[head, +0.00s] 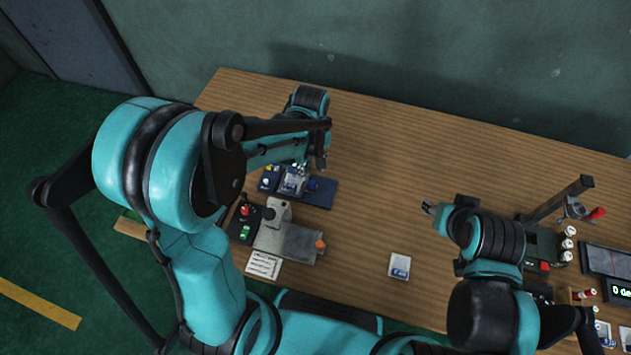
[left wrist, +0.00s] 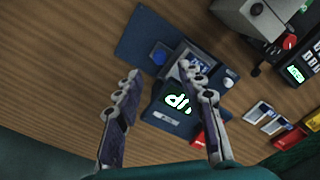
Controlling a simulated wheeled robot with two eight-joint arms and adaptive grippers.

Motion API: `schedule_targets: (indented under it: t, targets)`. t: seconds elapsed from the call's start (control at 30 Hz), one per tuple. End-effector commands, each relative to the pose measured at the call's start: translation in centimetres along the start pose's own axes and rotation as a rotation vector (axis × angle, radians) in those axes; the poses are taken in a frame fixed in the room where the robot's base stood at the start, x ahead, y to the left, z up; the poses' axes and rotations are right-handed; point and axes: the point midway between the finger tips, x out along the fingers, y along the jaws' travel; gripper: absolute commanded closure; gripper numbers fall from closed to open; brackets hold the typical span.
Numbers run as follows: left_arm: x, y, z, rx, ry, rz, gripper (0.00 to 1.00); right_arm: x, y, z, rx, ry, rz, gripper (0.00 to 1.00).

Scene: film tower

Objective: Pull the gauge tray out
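A dark blue plate (head: 321,194) lies at the left of the table and carries a small grey block (head: 292,182). I cannot tell which part is the gauge tray. My left gripper (head: 318,163) is over the plate. Its fingers (left wrist: 168,90) are spread and empty, apart from the block as far as shows. My right gripper (head: 428,208) is over the table's middle right; its opening is unclear.
A grey stand (head: 272,228) with a plate and orange knob stands nearer, beside a black control box (head: 246,220) with a red button. A paper sheet (head: 263,263) and a card (head: 400,267) lie in front. The table's back middle (head: 400,150) is bare.

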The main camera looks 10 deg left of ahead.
Motion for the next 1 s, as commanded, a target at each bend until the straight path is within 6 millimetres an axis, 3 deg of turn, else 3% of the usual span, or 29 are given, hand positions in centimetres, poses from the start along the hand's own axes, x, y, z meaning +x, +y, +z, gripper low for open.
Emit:
schedule_targets:
  t: [0.33, 0.5, 0.77, 0.9, 1.0]
  targets:
    - [5.7, 0.0, 0.0, 0.002, 0.001, 0.001, 0.61, 2.1, 0.0, 1.5, 0.000, 0.000, 0.000, 0.60]
    - [6.7, 0.0, 0.0, 0.002, 0.001, 0.002, 0.61, 2.4, 0.0, 1.7, 0.000, 0.000, 0.000, 0.60]
    - [6.7, 0.0, 0.0, 0.003, 0.001, 0.002, 0.61, 2.4, 0.0, 1.7, 0.000, 0.000, 0.000, 0.60]
    - [6.7, 0.0, 0.0, 0.003, 0.001, 0.002, 0.98, 2.4, 0.0, 1.7, 0.000, 0.000, 0.000, 0.60]
    - [6.7, 0.1, 0.0, 0.003, 0.002, 0.002, 1.00, 2.4, 0.0, 1.7, 0.000, 0.000, 0.000, 0.60]
